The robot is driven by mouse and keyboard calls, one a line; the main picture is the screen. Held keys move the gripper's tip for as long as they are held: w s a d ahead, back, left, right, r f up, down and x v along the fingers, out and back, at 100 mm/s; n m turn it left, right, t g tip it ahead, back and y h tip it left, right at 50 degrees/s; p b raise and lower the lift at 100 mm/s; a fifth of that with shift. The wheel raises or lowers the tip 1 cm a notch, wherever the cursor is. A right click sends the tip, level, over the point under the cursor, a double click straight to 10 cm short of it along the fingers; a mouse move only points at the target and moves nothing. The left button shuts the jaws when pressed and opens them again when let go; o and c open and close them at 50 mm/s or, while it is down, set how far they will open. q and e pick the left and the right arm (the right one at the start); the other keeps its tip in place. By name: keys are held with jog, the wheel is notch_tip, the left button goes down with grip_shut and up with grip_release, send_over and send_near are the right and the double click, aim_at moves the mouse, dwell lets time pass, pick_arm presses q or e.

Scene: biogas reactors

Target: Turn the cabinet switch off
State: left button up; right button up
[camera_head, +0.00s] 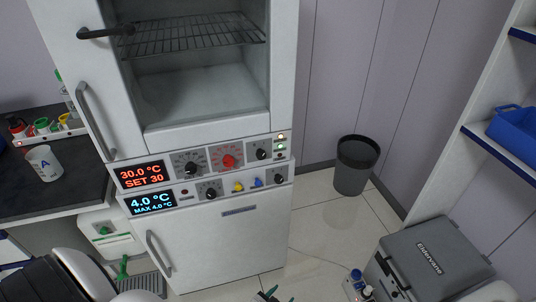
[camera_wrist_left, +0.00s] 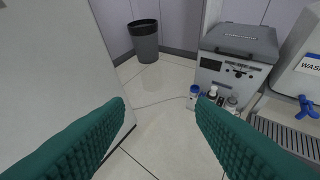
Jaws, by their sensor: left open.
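The white cabinet (camera_head: 235,235) stands left of centre in the head view. Its upper compartment is open with a wire rack (camera_head: 190,35). The upper panel has a lit red display (camera_head: 143,174), a black dial (camera_head: 188,162), a red dial (camera_head: 228,160), a black knob (camera_head: 262,153) and small indicator lights (camera_head: 281,143). The lower panel has a lit blue display (camera_head: 151,202) and several knobs, including a black knob at its right (camera_head: 278,179). Which control is the switch is unclear. My left gripper (camera_head: 271,294) is low, at the bottom edge, open and empty; its teal fingers spread in the wrist view (camera_wrist_left: 160,110).
A black bin (camera_head: 354,165) stands right of the cabinet. A grey-lidded box (camera_head: 435,255) and small bottles (camera_head: 356,282) are at the lower right, by shelves with a blue bin (camera_head: 515,128). A dark counter (camera_head: 75,185) is at left. Floor before the bin is clear.

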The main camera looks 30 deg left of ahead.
pick_arm(q)
jog(key=w+a+r+n+t+y, duration=0.1)
jog(key=w+r+n+t+y, duration=0.15)
jog(key=w+r, duration=0.65)
jog(key=n+y, duration=0.7)
jog(key=y, duration=0.2)
send_near(262, 156)
jog(key=d+f, duration=0.4)
jog(key=d, duration=0.1)
notch_tip(262, 156, up, 4)
jog(key=a+n+g+y, duration=0.2)
jog(key=p+x, duration=0.1)
jog(key=x, duration=1)
jog(key=shift+s+a, duration=0.15)
jog(key=shift+a, duration=0.1)
pick_arm(e)
jog(key=shift+s+a+r, duration=0.2)
jog(key=shift+s+r, duration=0.4)
jog(key=shift+s, duration=0.35)
